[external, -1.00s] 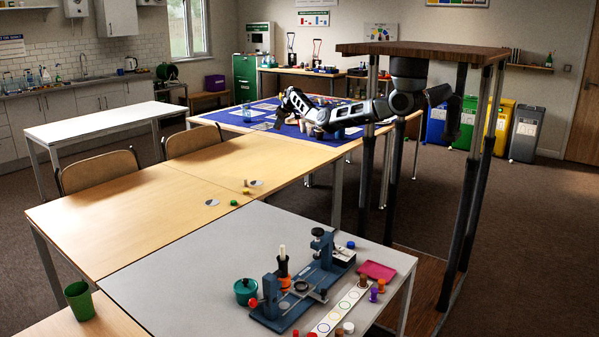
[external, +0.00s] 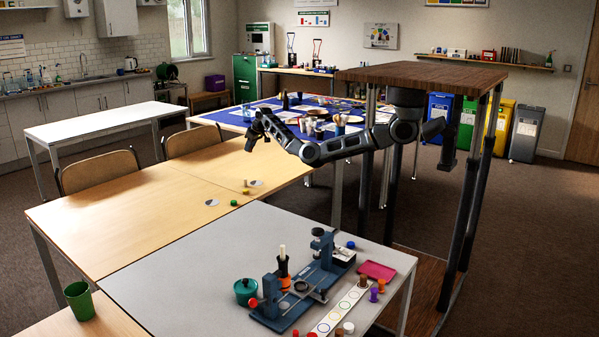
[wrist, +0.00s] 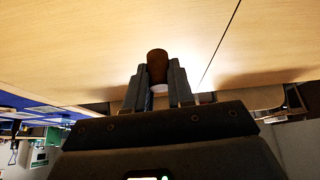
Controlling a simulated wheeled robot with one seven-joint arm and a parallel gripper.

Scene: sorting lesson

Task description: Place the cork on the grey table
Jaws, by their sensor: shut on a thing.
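The brown cork (wrist: 157,66) is between the two fingers of my gripper (wrist: 158,88) in the wrist view, its end sticking out past the fingertips. In the external view my gripper (external: 250,143) is raised above the far part of the wooden tables; the cork is too small to make out there. The grey table (external: 190,268) stands in the foreground, well nearer the camera than my gripper. Its left part is bare.
Small caps and discs lie on the wooden table (external: 120,215). A green cup (external: 79,300) stands at the lower left.

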